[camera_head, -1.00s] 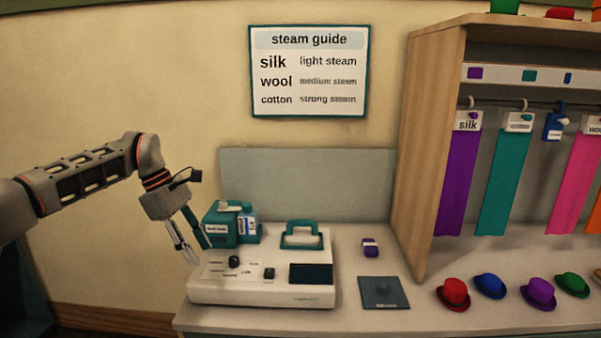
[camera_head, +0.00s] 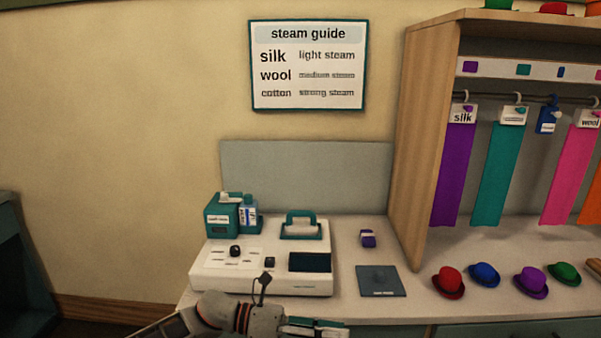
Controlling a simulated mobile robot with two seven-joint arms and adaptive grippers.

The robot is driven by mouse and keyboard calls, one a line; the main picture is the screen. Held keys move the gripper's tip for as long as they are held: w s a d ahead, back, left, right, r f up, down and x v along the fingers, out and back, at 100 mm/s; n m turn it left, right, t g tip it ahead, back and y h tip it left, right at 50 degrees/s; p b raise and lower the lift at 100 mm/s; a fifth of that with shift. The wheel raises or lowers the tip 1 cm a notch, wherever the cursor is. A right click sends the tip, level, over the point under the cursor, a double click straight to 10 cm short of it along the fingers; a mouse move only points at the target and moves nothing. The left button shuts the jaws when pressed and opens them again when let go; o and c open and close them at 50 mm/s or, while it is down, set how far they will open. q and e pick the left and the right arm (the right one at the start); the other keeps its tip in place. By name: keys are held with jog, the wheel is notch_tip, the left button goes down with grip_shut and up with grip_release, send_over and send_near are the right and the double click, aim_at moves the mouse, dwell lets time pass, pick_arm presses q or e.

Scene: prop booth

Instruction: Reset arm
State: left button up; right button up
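My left arm (camera_head: 240,312) is low at the bottom edge of the head view, in front of the white steam unit (camera_head: 205,278). Its gripper (camera_head: 318,326) points to the right near the counter's front edge. The frame cuts it off, and I cannot tell whether its fingers are open or shut. No object shows in it. The steam unit has a black knob (camera_head: 235,251), a dark panel (camera_head: 310,262) and a teal handle (camera_head: 300,217). My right gripper is not in view.
A teal box (camera_head: 221,220) and a blue bottle (camera_head: 249,216) stand behind the unit. A purple item (camera_head: 368,238) and a dark pad (camera_head: 381,281) lie to its right. Several hats (camera_head: 485,274) sit below hanging cloth strips (camera_head: 508,180). A wooden cabinet side (camera_head: 420,150) rises there.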

pick_arm(q)
jog(key=s+a+f+n+t+y, duration=0.2)
jog(key=a+f+n+t+y, duration=0.35)
jog(key=n, duration=1.05)
jog(key=s+a+f+n+t+y, duration=0.25)
jog(key=a+f+n+t, duration=0.7)
jog(key=n, duration=0.75)
jog(key=s+a+f+n+g+y, duration=0.3)
jog(key=s+a+f+n+y, duration=0.3)
jog(key=s+a+f+n, duration=0.4)
jog(key=s+a+f, duration=0.1)
jog(key=s, duration=0.4)
jog(key=shift+a+f, duration=0.25)
jog(key=shift+a, duration=0.1)
jog(key=shift+w, duration=0.1)
